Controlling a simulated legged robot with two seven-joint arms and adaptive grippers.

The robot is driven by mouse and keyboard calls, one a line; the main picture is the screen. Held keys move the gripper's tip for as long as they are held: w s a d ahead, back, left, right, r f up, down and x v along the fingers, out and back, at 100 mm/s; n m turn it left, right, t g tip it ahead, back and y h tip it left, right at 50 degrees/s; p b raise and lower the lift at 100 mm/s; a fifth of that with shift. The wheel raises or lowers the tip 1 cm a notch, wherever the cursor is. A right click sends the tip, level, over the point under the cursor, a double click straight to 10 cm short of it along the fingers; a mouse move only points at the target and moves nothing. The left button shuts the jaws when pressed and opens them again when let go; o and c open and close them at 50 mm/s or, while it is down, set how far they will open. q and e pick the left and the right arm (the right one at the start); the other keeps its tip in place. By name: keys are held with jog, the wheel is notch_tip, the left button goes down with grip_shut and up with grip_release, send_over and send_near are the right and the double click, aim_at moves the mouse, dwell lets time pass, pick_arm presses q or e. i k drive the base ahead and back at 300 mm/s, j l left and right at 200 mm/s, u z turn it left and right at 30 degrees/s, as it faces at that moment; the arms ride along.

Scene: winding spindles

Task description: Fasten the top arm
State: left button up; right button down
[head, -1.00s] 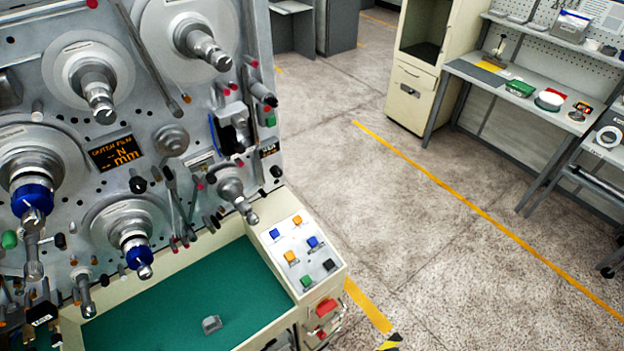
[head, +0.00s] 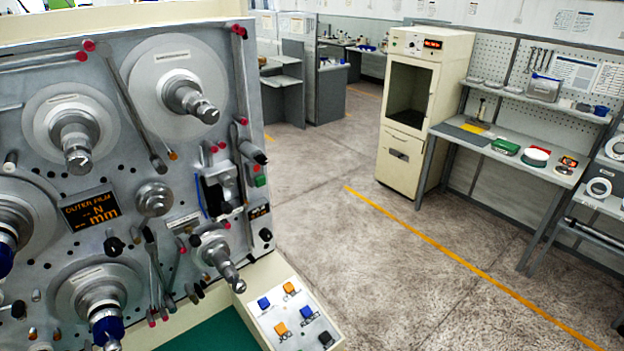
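The winding machine's grey panel (head: 150,240) fills the left of the head view. Near its top a slim horizontal arm (head: 40,62) with red-tipped ends comes in from the left edge. A long diagonal arm (head: 131,108) runs down between the two upper spindles. I cannot tell which of these is the top arm, nor whether either is fastened. The upper spindles (head: 187,102) and (head: 75,145) are bare metal. Lower spindles (head: 105,320) and (head: 5,245) carry blue collars. Neither of my grippers shows in the head view.
A button console (head: 290,310) juts out at the machine's lower right, beside a green work surface (head: 205,330). Open floor (head: 400,270) with a yellow line lies to the right. A cream cabinet (head: 410,110) and a workbench (head: 490,145) stand farther back.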

aim_at(103, 49)
jog(key=k+u, duration=0.4)
jog(key=k+j+u, duration=0.15)
jog(key=u, duration=0.25)
jog(key=k+j+u, duration=0.4)
jog(key=k+l, duration=0.05)
jog(key=l, duration=0.05)
